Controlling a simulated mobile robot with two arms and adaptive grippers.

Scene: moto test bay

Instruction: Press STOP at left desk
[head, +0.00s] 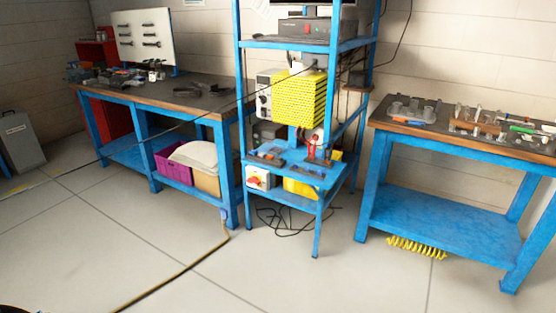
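The left desk (205,102) is a blue-framed workbench with a dark top, standing against the wall on the left. Tools and small parts lie on its far left end, and a dark coiled item (187,91) lies near its middle. I cannot make out a STOP button on this desk at this distance. A white box with a red and yellow spot (257,178) sits low in the blue rack, right of the desk; its label is not readable. Neither of my grippers is in view.
The blue rack (237,60) holds a yellow perforated block (298,98) and instruments. A right workbench (430,215) carries glassware. A purple crate (172,168) sits under the left desk. A cable (170,278) crosses the floor; open floor (90,240) lies in front.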

